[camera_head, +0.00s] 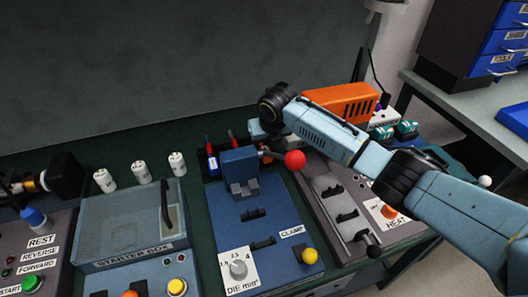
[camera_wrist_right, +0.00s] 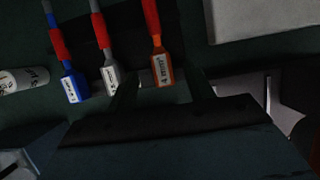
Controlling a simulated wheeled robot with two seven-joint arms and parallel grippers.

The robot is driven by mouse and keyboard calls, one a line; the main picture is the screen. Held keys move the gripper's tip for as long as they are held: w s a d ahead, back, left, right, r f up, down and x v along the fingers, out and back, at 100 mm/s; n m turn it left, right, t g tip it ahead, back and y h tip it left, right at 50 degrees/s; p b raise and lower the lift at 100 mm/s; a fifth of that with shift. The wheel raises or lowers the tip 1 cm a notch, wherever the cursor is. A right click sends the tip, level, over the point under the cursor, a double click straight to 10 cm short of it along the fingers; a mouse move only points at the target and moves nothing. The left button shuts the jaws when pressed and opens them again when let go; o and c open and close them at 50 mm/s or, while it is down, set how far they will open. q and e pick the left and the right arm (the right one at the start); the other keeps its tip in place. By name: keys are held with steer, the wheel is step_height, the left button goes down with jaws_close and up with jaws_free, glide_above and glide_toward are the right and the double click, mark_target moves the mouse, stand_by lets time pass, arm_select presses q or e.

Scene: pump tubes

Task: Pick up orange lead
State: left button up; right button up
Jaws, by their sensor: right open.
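The orange lead (camera_wrist_right: 162,68) shows in the right wrist view, with a red sleeve above a labelled orange end block. My right gripper (camera_wrist_right: 162,92) is open and empty, its dark fingers pointing at the lead. The end block lies about in line with the gap between them; I cannot tell how far below it is. My left gripper is not in view.
A blue lead (camera_wrist_right: 73,86) and a grey lead (camera_wrist_right: 110,78) lie left of the orange one. The blue clamp press (camera_head: 240,172) with its red knob (camera_head: 294,160) stands close in front. White labelled cylinders (camera_head: 141,171) and an orange box (camera_head: 343,99) flank the area.

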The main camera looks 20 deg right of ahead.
mark_target(265, 149)
steer(key=b+x, duration=0.1)
steer(key=x, duration=0.3)
steer(key=shift+d+f, duration=0.1)
steer(key=shift+f, duration=0.2)
steer(key=c, duration=1.1)
